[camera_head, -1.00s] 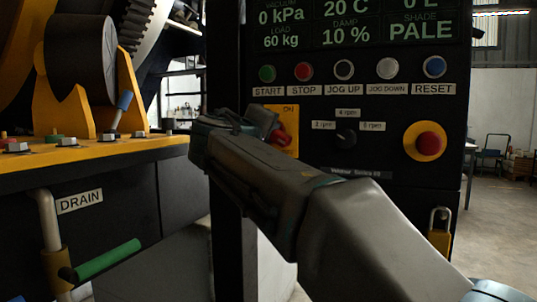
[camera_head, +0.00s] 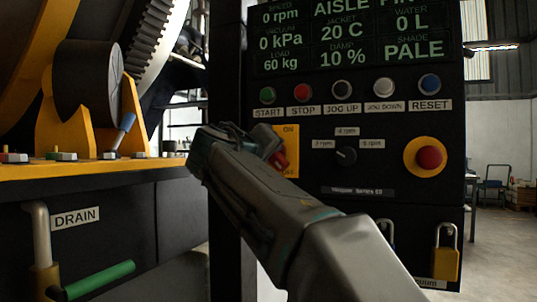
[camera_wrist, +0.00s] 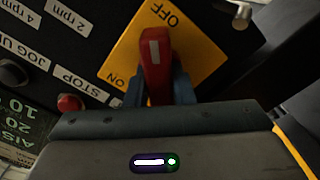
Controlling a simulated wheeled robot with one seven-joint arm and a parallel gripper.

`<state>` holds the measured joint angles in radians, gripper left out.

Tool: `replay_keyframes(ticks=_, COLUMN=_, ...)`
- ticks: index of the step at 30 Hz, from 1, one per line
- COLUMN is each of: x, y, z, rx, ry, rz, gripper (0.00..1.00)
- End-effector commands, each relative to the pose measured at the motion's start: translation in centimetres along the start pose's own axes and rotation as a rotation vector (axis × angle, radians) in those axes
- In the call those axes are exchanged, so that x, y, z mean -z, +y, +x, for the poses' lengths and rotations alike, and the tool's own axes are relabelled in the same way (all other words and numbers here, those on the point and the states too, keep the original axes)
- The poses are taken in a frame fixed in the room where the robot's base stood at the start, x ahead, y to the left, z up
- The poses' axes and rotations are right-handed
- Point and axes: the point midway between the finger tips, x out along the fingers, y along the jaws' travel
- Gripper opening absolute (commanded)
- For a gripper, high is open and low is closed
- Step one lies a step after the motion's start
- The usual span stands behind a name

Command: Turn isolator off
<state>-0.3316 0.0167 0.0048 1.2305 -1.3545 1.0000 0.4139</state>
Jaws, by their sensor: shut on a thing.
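The isolator is a yellow plate (camera_head: 292,166) with a red handle (camera_head: 277,159), left of the knob on the black control panel. In the wrist view the plate (camera_wrist: 205,62) carries ON at lower left and OFF at upper right. The red handle (camera_wrist: 156,58), with a white mark, stands upright in that picture between the two labels. My gripper (camera_wrist: 158,90) has a blue-grey finger on each side of the handle and is shut on it. In the head view my gripper (camera_head: 262,150) and arm cover much of the plate, including OFF.
The panel has a row of buttons, a rotary knob (camera_head: 346,156) and a red emergency stop (camera_head: 429,158) right of the isolator. A padlock (camera_head: 446,255) hangs at lower right. Machinery with a yellow ledge (camera_head: 95,171) and a green-handled drain (camera_head: 100,280) stands at left. Open floor shows at far right.

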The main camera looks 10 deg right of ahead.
Motion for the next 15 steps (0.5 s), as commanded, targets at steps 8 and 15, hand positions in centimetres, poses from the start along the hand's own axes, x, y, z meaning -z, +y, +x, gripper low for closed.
replay_keyframes(ticks=8, x=0.02, y=-0.07, z=-0.02, rx=0.002, ry=0.000, rz=0.001, gripper=0.44)
replay_keyframes(ticks=15, x=-0.01, y=-0.03, z=-0.07, rx=0.001, ry=0.000, rz=0.000, gripper=0.44)
